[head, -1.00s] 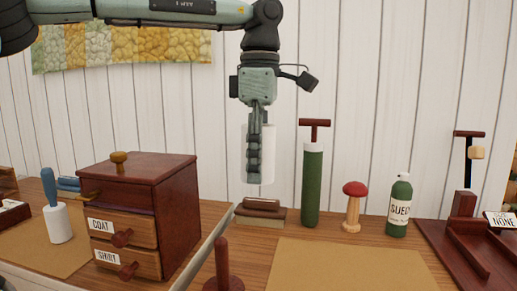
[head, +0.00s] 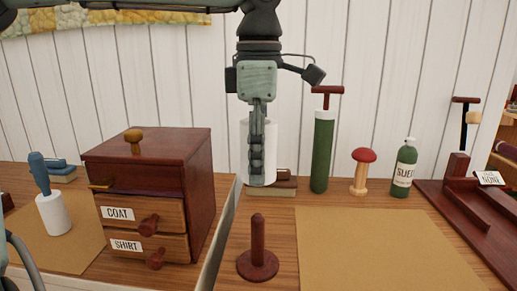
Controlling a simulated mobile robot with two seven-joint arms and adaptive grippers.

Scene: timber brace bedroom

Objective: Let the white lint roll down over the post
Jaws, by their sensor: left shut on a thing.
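My left gripper (head: 257,165) points straight down and is shut on the white lint roll (head: 271,150), which hangs upright behind its fingers. The dark red post (head: 257,238) stands upright on a round base at the front of the table. In the picture the roll is above the post, with a gap between the roll's lower end and the post's top. The roll seems farther back than the post, but the exact depth is hard to tell. The post is bare.
A drawer box (head: 150,190) labelled COAT and SHIRT stands left of the post. A blue-handled lint roller (head: 52,205) is further left. Behind are a brush (head: 284,187), a green pump (head: 322,155), a red-topped mushroom (head: 361,170) and a green bottle (head: 403,168). A tan mat (head: 375,250) lies clear at right.

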